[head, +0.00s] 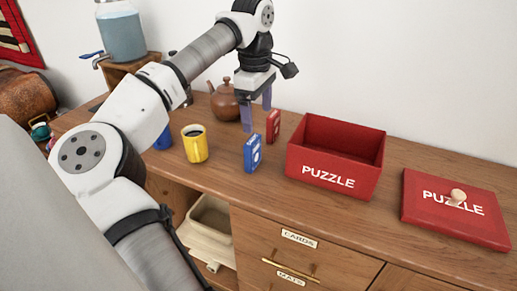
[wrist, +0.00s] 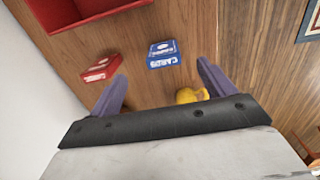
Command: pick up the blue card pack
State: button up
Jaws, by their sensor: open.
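The blue card pack (head: 252,153) stands upright on the wooden cabinet top in the head view, left of the red puzzle box. In the wrist view the blue card pack (wrist: 163,54) lies ahead of the fingertips, between their lines and nearer the right finger. My gripper (head: 257,111) is open and empty above the cabinet top, over the area by the card packs. Its two purple fingers also show in the wrist view (wrist: 160,80), apart from both packs.
A red card pack (head: 273,125) stands close behind the blue one. The open red puzzle box (head: 335,156) is to the right, its lid (head: 456,208) further right. A yellow mug (head: 195,144), a partly hidden blue mug (head: 163,140) and a brown teapot (head: 224,101) are to the left.

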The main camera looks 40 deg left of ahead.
aim_at(252, 141)
jog(key=f, duration=0.5)
jog(key=s+a+f, duration=0.1)
jog(key=f, duration=0.1)
jog(key=shift+f, duration=0.35)
jog(key=shift+w+a+f+p, duration=0.1)
jog(key=shift+w+f+p, duration=0.2)
jog(key=shift+f, duration=1.25)
jog(key=shift+w+a+f+p, duration=0.1)
jog(key=shift+f+p, duration=0.25)
jog(key=shift+f, duration=1.2)
jog(key=c, duration=1.1)
jog(key=shift+r, duration=0.15)
